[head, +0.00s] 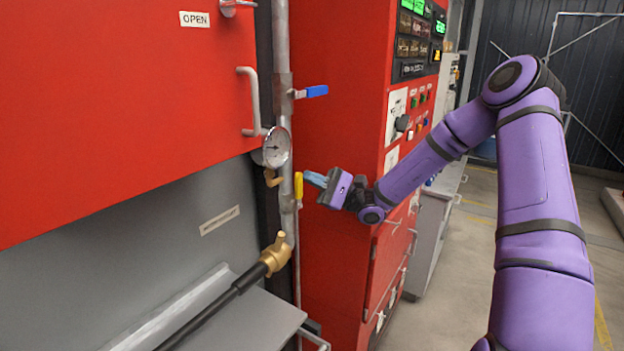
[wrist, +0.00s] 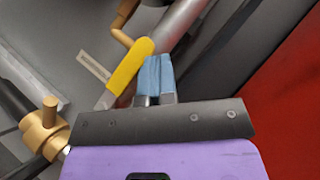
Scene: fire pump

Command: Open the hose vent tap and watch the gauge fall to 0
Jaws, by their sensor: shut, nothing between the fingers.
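The yellow-handled tap (head: 298,186) sits on the vertical grey pipe (head: 284,55), just below the round gauge (head: 277,148). In the head view its handle points up and down along the pipe. The yellow handle also shows in the wrist view (wrist: 130,66), just left of the fingers. The gauge has a white dial; its reading is too small to tell. My gripper (head: 314,179) is shut and empty, its blue fingertips close to the right of the yellow handle. In the wrist view the fingertips (wrist: 155,72) lie together beside the handle; I cannot tell whether they touch it.
A blue-handled valve (head: 312,91) is higher on the pipe. A brass coupling (head: 276,254) with a black hose (head: 212,318) is below. A red panel with a grab handle (head: 249,100) is at left. A red control cabinet (head: 345,80) stands behind my gripper. Open floor lies at right.

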